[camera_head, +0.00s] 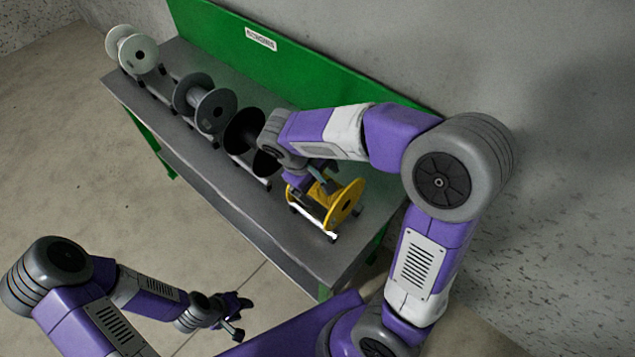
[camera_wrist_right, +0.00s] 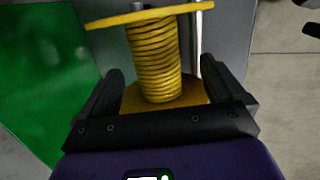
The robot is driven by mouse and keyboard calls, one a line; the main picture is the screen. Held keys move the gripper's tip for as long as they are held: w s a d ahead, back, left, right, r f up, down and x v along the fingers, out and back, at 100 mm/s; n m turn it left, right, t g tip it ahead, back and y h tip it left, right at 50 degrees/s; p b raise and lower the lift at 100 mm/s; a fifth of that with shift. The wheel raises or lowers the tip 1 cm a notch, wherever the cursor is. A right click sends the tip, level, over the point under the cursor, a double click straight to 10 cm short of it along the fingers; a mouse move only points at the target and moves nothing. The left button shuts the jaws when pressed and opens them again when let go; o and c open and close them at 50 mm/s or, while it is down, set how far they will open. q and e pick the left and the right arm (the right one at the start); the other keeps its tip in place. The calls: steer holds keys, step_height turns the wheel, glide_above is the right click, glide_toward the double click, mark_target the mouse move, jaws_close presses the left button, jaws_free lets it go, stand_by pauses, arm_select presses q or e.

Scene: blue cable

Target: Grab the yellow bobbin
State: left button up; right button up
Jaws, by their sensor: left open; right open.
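The yellow bobbin (camera_head: 346,203) sits on a small stand at the right end of the grey bench. My right gripper (camera_head: 318,177) is over it, and the arm hides part of its far side. In the right wrist view the bobbin's wound yellow core (camera_wrist_right: 158,60) stands between the two open fingers of my right gripper (camera_wrist_right: 160,85). There is a gap beside the core at each finger. My left gripper (camera_head: 238,315) is open and empty, low in front of the bench and away from the bobbin.
A black bobbin (camera_head: 243,130), a grey bobbin (camera_head: 212,108) and a white bobbin (camera_head: 138,53) stand in a row to the left on the bench (camera_head: 190,150). A green back panel (camera_head: 300,62) runs behind them. The bench's front strip is clear.

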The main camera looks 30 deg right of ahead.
mark_target(321, 190)
steer(key=f, duration=0.2)
steer(key=b, duration=0.1)
steer(key=shift+w+d+f, duration=0.35)
steer(key=shift+f, duration=0.05)
steer(key=shift+s+d+f, duration=0.1)
steer(key=shift+d+f, duration=0.05)
steer(key=shift+f, duration=0.05)
steer(key=b+x, duration=0.1)
steer(key=x, duration=0.1)
steer(key=b+x, duration=0.1)
steer(key=x, duration=0.2)
steer(key=shift+w+d, duration=0.2)
steer(key=shift+w, duration=0.05)
steer(key=shift+r, duration=0.15)
steer(key=c, duration=1.6)
steer(key=shift+c, duration=0.3)
steer(key=shift+r, duration=0.1)
